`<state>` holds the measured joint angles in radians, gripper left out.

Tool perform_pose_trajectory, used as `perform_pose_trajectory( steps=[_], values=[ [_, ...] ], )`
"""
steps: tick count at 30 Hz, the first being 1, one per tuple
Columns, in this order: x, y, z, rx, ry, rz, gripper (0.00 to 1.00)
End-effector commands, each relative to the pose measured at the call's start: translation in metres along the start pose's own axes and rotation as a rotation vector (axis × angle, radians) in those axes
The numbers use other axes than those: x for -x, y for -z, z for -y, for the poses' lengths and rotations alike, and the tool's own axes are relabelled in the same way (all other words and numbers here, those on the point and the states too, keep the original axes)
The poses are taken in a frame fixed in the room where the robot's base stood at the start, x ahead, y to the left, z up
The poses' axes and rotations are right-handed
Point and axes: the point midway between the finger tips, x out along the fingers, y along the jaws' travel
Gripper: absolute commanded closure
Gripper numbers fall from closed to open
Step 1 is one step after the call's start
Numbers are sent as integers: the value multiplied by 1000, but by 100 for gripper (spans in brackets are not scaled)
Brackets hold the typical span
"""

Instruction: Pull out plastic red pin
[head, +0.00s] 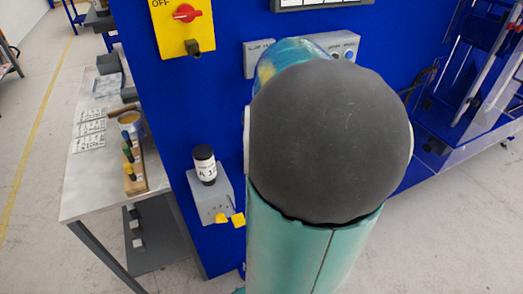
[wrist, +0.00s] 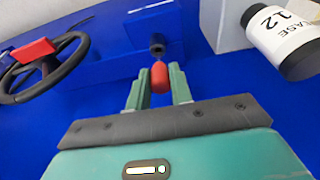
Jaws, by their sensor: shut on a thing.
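The red plastic pin (wrist: 160,77) is a small rounded red piece in the wrist view. My gripper (wrist: 160,84) has its two green fingers shut on it, one at each side. Just beyond the pin's far end is a small dark round fitting (wrist: 157,45) on the blue panel (wrist: 110,97). I cannot tell whether the pin is still seated in this fitting. In the head view my own arm blocks the middle, and the gripper and pin are hidden.
A black handwheel (wrist: 42,68) with a red part is left of the pin. A labelled black-capped bottle (wrist: 285,40) is at upper right. The head view shows a yellow switch plate (head: 184,25), a grey box (head: 213,200) and a side table (head: 88,180).

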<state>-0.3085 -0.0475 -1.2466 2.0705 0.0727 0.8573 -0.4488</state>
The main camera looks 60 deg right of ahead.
Motion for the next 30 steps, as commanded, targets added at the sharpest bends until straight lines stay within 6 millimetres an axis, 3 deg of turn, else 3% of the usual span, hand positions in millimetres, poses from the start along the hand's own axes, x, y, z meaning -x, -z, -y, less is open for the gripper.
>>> perform_pose_trajectory(
  steps=[14,30],
  values=[
    [3,1,0,0,0,-1,100],
    [31,9,0,0,-1,-3,100]
  ],
)
